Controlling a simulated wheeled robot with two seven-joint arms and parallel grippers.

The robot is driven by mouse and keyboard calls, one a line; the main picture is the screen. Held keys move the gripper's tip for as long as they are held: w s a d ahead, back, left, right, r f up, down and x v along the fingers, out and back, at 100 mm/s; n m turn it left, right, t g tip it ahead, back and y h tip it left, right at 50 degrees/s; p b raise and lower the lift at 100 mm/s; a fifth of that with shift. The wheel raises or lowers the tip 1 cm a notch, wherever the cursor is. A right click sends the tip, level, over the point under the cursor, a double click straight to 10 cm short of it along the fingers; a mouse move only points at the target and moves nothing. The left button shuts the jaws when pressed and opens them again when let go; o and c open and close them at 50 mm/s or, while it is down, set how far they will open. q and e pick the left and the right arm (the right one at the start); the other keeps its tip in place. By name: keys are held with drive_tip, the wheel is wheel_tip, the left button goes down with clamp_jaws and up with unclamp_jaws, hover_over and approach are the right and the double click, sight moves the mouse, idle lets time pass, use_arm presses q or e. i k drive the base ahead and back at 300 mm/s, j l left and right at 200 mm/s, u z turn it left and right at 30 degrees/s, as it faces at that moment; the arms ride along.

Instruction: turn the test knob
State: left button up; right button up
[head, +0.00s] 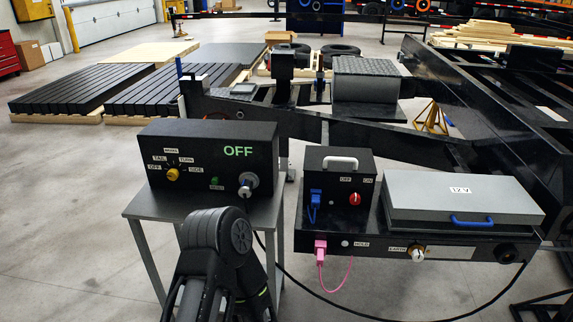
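The test knob (173,175) is a small yellow knob on the front of a black tester box (215,137) in the head view. Labels around it read OFF, TAIL, MARK, TURN and SIDE. Its pointer is too small to read, but the green display (238,152) on the box reads OFF. One of my black arms rises from the bottom edge just in front of the box's stand, with a bent joint below the box. Neither gripper shows, and nothing of mine visibly touches the knob.
The box stands on a grey metal stand (146,205), with a green button (215,183) and a silver plug (247,186) on its front. To the right are a red OFF/ON switch (355,199), a grey-lidded 12 V box (460,197) and the black trailer frame (420,146). A black cable hangs below.

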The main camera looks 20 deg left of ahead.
sight(173, 174)
drive_tip(key=u, duration=1.35)
